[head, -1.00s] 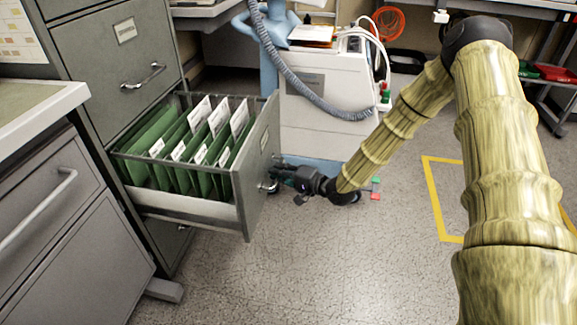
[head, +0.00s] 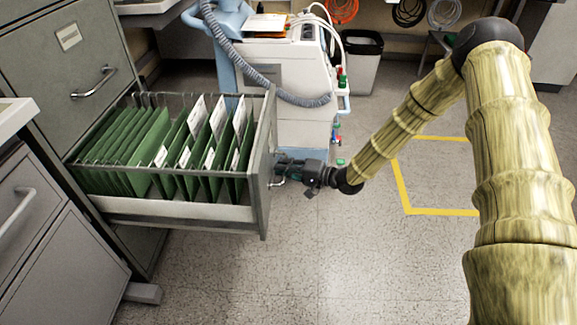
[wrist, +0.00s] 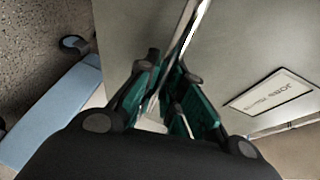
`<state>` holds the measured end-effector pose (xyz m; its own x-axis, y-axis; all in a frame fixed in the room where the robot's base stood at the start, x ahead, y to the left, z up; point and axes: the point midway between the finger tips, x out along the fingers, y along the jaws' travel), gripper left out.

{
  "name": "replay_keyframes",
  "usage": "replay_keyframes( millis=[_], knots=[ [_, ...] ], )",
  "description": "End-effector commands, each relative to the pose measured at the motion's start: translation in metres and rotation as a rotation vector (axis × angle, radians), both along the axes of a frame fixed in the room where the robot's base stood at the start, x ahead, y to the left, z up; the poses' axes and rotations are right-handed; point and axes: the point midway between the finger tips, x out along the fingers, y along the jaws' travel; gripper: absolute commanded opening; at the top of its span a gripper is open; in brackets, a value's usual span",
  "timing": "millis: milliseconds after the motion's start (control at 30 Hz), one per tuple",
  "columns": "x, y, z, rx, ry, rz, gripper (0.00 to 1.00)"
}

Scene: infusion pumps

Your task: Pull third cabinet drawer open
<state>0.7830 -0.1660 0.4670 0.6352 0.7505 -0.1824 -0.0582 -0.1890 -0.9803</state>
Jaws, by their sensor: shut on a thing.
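The open cabinet drawer (head: 262,165) juts out from the grey filing cabinet (head: 62,85) at the left of the head view. It holds rows of green hanging folders (head: 135,150) with white tabs. My gripper (head: 278,172) is at the drawer's front face, shut on the metal drawer handle (wrist: 192,28). In the wrist view, the gripper's teal fingers (wrist: 165,95) close around the handle bar. A label plate (wrist: 272,92) shows on the drawer front there. The exact finger contact is partly hidden in the head view.
A white medical cart (head: 285,85) with a grey hose stands just behind the drawer. A grey cabinet with a light top (head: 40,235) stands at the near left. Open speckled floor (head: 330,255) lies in front. A bin (head: 362,65) stands at the back.

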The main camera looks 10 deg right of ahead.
Motion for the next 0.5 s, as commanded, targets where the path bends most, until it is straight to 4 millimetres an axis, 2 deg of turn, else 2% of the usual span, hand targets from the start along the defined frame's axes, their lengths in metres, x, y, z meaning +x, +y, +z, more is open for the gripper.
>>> replay_keyframes(
  millis=[33, 433, 467, 500],
  knots=[
    [-0.0051, 0.0025, -0.004, -0.001, 0.009, 0.009, 0.0],
    [-0.0054, 0.0025, -0.0047, -0.002, 0.01, 0.01, 0.0],
    [-0.0054, 0.0024, -0.0046, -0.003, 0.009, 0.011, 0.15],
    [-0.005, 0.0022, -0.0044, -0.002, 0.008, 0.011, 0.23]
  ],
)
